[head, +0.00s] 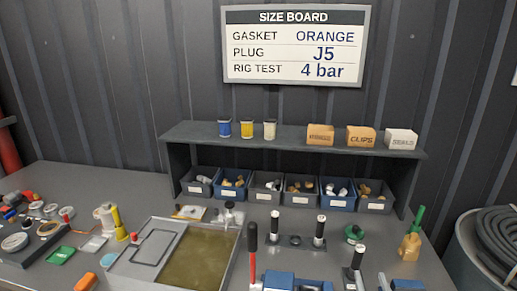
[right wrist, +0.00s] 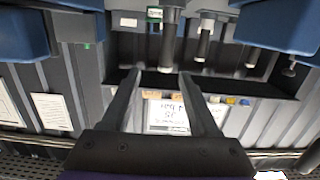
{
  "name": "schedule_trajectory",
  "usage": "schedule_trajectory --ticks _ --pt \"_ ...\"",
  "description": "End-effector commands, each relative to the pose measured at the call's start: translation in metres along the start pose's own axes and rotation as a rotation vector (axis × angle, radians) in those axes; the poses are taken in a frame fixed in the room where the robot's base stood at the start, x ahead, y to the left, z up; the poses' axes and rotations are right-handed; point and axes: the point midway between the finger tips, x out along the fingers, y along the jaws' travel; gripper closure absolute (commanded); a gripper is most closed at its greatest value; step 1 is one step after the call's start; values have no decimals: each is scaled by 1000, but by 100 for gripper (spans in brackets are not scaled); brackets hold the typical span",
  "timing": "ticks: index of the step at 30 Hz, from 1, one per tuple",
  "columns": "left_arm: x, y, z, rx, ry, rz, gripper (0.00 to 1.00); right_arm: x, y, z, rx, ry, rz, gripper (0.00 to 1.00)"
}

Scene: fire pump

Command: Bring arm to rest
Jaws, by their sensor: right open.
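My right gripper (right wrist: 159,76) shows in the right wrist view. Its two dark fingers stand well apart, with nothing held between them. The view is upside down and looks toward the back wall, with the size board (right wrist: 170,118) showing beyond and between the fingers. No gripper can be made out in the head view, and my left gripper is in neither view.
Behind are a shelf (head: 290,140) and bins (head: 300,202). A coiled hose (head: 497,236) sits in a drum at right.

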Motion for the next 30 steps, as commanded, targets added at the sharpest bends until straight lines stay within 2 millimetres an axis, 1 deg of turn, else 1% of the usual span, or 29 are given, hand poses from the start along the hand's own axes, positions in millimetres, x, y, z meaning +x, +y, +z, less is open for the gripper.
schedule_trajectory --ticks 1,2,5,6,8,9,12,15,30 --pt "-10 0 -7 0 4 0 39 -10 -4 -3 1 -67 28 39" --pt "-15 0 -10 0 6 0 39 -17 -5 0 -1 -120 46 39" --pt "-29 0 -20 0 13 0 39 -50 -17 19 -17 -340 72 39" --pt "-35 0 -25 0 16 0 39 -66 -24 28 -28 -435 62 39" --pt "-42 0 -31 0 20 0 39 -92 -37 41 -47 -572 29 39" --pt "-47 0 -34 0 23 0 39 -110 -46 49 -61 -658 -2 39" --pt "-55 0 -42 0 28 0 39 -152 -68 64 -97 -832 -94 39" --pt "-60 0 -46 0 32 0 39 -180 -81 72 -123 -938 -169 39" --pt "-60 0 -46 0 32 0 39 -180 -81 72 -123 -938 -169 39"
